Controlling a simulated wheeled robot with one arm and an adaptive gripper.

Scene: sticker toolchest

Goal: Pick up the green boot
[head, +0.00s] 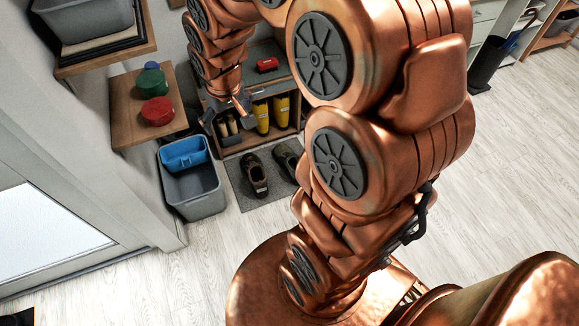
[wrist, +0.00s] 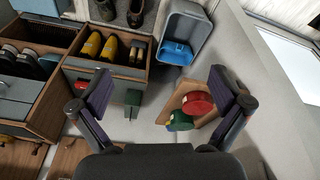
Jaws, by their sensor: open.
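My gripper (head: 238,106) is at the top left of the head view, in front of the low shoe rack. In the wrist view my gripper (wrist: 162,92) is open, with nothing between its fingers. A small dark green upright thing (wrist: 132,98) shows between the fingers, nearer the left one, beside the rack; its shape is too small to tell surely whether it is a boot. An olive-brown pair of footwear (wrist: 137,51) stands in the rack, and shows in the head view (head: 226,127) partly behind my gripper.
The shoe rack (wrist: 91,70) holds yellow boots (head: 262,116). Dark shoes (head: 254,174) lie on a grey mat (head: 241,195). A wooden wall shelf (head: 128,109) carries a red tin (head: 157,111) and a green tin (head: 152,83). A grey bin (head: 193,188) with a blue insert stands below it.

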